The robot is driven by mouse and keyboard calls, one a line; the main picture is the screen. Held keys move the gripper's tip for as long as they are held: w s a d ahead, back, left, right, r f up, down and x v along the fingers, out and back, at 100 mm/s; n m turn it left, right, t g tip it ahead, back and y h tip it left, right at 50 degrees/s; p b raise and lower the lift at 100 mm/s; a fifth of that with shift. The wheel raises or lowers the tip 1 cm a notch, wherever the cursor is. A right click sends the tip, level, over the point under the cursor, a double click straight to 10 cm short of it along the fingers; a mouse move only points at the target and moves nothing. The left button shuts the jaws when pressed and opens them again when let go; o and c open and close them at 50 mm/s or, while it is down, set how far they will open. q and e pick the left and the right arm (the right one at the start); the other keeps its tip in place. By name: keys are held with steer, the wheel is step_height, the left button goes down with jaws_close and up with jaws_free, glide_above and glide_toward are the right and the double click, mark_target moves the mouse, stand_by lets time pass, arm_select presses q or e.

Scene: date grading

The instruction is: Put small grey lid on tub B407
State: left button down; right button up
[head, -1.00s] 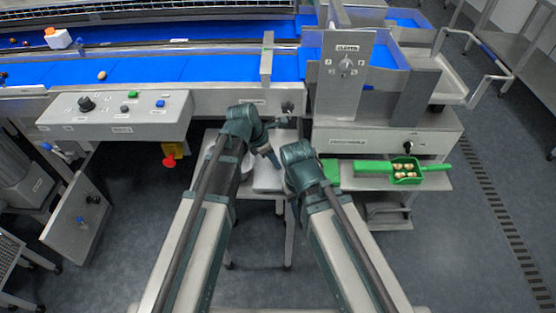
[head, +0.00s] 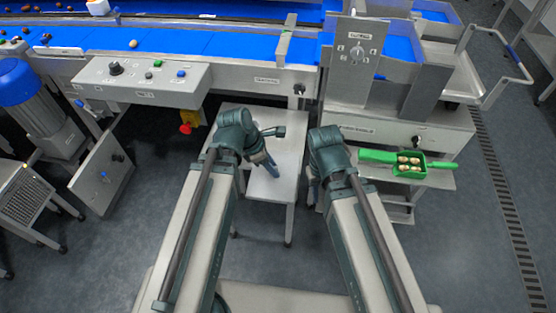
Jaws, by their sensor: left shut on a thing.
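My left gripper (head: 270,168) is over the small pale metal table (head: 272,205). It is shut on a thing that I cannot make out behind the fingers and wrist. My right gripper (head: 312,192) hangs by the table's right edge, mostly hidden by its own wrist, and its jaws do not show clearly. I cannot make out the small grey lid or tub B407 in the head view. The visible part of the table top looks bare.
A control panel (head: 140,82) with knobs and buttons stands behind and left, below the blue conveyor belt (head: 190,42). A grey machine (head: 400,120) stands behind and right. A green tray (head: 411,173) of dates lies on a shelf at right. Floor is open at front left.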

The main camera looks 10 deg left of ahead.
mark_target(272, 178)
arm_select(q)
steer(key=shift+s+r, duration=0.1)
steer(key=shift+s, duration=0.55)
arm_select(e)
steer(key=shift+s+d+r, duration=0.1)
steer(key=shift+s+d, duration=0.1)
steer(key=shift+s, duration=0.1)
